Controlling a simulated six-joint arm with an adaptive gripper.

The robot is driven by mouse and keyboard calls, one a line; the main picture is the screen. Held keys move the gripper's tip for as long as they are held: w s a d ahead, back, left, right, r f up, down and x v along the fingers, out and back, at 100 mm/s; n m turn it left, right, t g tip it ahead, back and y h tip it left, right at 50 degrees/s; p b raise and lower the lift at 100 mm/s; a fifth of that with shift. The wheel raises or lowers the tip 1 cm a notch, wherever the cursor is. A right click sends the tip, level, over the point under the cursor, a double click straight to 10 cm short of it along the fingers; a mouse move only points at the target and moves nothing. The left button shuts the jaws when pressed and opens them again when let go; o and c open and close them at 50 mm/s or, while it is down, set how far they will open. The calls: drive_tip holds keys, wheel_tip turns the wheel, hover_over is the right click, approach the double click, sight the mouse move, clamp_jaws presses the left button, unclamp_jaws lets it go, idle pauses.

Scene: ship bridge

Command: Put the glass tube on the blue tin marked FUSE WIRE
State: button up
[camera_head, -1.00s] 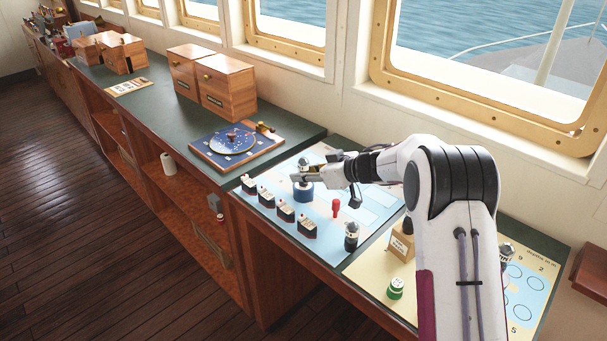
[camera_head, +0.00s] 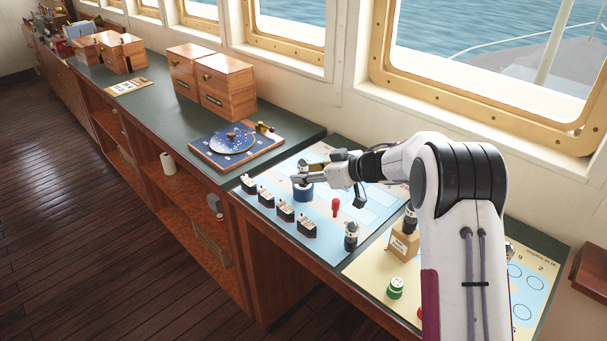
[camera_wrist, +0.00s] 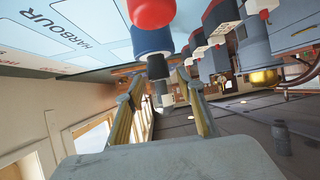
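The blue tin (camera_head: 303,194) stands on the light blue chart; I cannot read its marking. The exact contact is partly hidden.
A red peg (camera_head: 336,207) stands close to the tin. A black-and-grey piece (camera_head: 351,236), a wooden block (camera_head: 403,246) and a green tin (camera_head: 396,288) stand to the right. A plotting board (camera_head: 236,143) lies left.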

drive_tip(key=v, duration=1)
drive_tip(key=shift+s+d, duration=0.2)
drive_tip(key=shift+d, duration=0.05)
drive_tip(key=shift+r, duration=0.15)
drive_tip(key=d+r+m+t+h, duration=0.2)
drive_tip(key=d+r+t, duration=0.1)
drive_tip(key=r, duration=0.4)
drive_tip(key=d+r+m+t+h, duration=0.1)
drive_tip(key=d+r+t+h, duration=0.15)
drive_tip(key=r, duration=0.45)
drive_tip(key=s+d+r+m+h, duration=0.55)
drive_tip(key=s+d, duration=0.25)
drive_tip(key=s, duration=0.2)
drive_tip(key=s+d+f+m+g+h, duration=0.1)
drive_tip(key=s+f+g, duration=0.1)
drive_tip(key=s, duration=0.7)
drive_tip(key=s+d+f+m+g+h, duration=0.1)
drive_tip(key=s+f+g, duration=0.1)
drive_tip(key=s, duration=0.7)
drive_tip(key=s+a+f+g+y, duration=0.1)
drive_tip(key=s+a+f, duration=0.2)
drive_tip(key=s, duration=0.6)
drive_tip(key=s+a+f+g+y, duration=0.1)
drive_tip(key=s+a+f, duration=0.3)
drive_tip(key=s, duration=0.5)
drive_tip(key=shift+f+g, duration=0.75)
drive_tip(key=shift+f, duration=0.15)
